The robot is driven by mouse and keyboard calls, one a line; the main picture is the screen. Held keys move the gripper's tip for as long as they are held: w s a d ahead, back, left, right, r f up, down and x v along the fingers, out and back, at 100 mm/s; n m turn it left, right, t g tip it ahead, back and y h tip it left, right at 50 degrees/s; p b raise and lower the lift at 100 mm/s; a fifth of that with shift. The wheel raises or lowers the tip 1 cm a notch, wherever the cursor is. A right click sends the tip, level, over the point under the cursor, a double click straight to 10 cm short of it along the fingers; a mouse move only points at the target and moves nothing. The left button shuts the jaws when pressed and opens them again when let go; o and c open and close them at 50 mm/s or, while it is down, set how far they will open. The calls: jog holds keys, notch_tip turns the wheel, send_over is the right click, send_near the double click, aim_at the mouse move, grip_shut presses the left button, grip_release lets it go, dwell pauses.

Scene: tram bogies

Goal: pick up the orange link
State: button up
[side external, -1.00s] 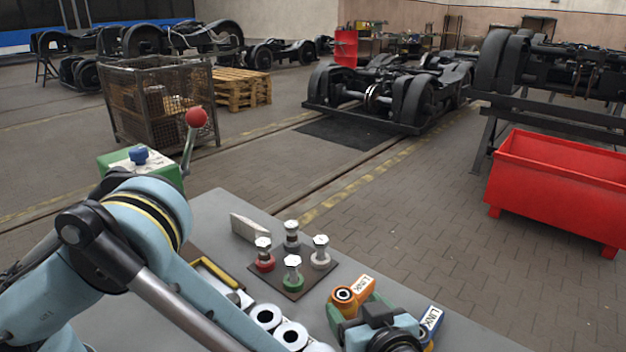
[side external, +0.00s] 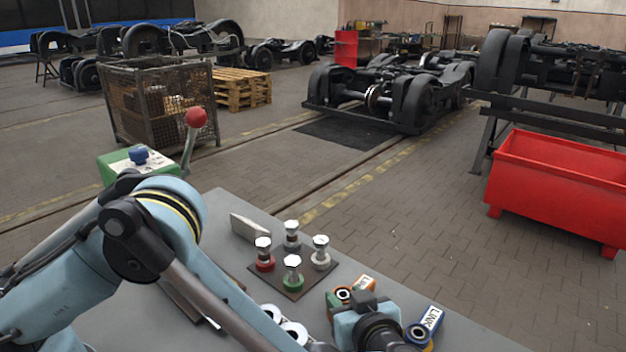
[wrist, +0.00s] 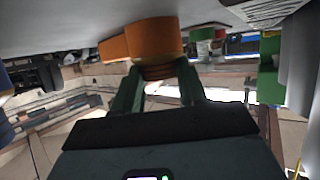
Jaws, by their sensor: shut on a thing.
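The orange link (side external: 364,283) is at the right part of the grey table in the side external view, partly hidden behind my gripper (side external: 346,301). Its white label and one dark-centred eye show. In the wrist view the orange link (wrist: 152,38) sits between the two dark green fingers of my gripper (wrist: 157,74), which are shut on it. I cannot tell whether the link touches the table. A blue link (side external: 426,322) with a white label lies just right of my gripper.
A dark plate (side external: 291,281) with several upright bolts in coloured collars stands left of my gripper. A grey wedge-like block (side external: 248,227) is farther back. A red bin (side external: 560,185) stands on the floor beyond the table.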

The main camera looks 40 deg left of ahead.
grip_shut()
jog(key=shift+r, duration=0.15)
